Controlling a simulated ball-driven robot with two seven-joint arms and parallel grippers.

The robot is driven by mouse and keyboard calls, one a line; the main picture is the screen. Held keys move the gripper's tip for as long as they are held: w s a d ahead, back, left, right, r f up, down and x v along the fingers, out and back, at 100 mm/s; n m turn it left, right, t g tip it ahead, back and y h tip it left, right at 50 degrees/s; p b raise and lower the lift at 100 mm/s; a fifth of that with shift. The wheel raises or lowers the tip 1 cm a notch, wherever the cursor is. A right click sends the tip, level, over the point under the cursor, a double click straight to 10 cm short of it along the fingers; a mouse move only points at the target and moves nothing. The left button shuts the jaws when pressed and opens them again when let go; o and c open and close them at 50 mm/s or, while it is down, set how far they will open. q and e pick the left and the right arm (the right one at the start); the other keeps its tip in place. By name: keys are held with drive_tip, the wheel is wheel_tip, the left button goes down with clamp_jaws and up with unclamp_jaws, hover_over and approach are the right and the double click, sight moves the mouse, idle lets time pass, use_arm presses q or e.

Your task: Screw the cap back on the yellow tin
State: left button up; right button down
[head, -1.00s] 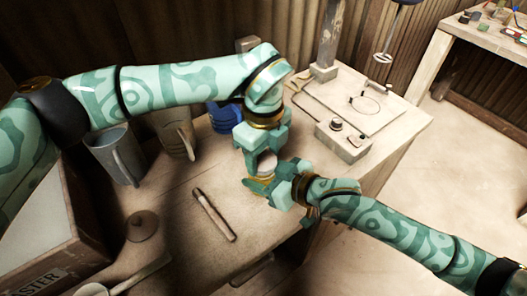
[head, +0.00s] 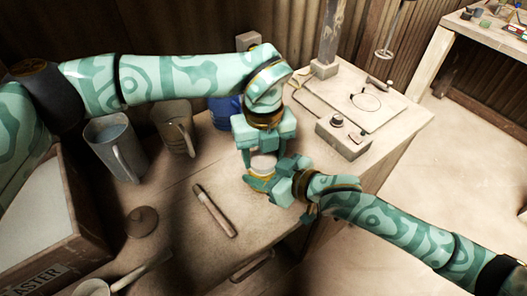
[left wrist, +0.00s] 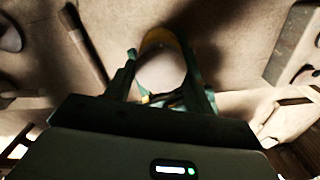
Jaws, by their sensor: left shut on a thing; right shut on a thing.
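The white cap (head: 263,164) sits at the top of the yellow tin (head: 259,178), near the middle of the bench in the head view. My left gripper (head: 262,158) points down from above with its fingers shut on the cap's sides. In the left wrist view the pale cap (left wrist: 160,74) lies between the fingers, with a yellow edge of the tin (left wrist: 158,37) beyond it. My right gripper (head: 266,183) comes in from the right, shut on the tin and hiding much of it. I cannot tell whether the cap is fully seated.
A grey jug (head: 106,137), a brownish jug (head: 172,127) and a blue vessel (head: 225,113) stand behind. A stick-like tool (head: 214,211) and a round brown lid (head: 141,222) lie in front. A control box (head: 342,136) is at right. A plaster box (head: 85,248) is at left.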

use_arm(q)
drive_tip(key=o, duration=1)
drive_tip(key=shift+c, duration=0.2)
drive_tip(key=shift+r, duration=0.1)
drive_tip(key=shift+r, duration=2.2)
drive_tip(key=shift+c, duration=0.4)
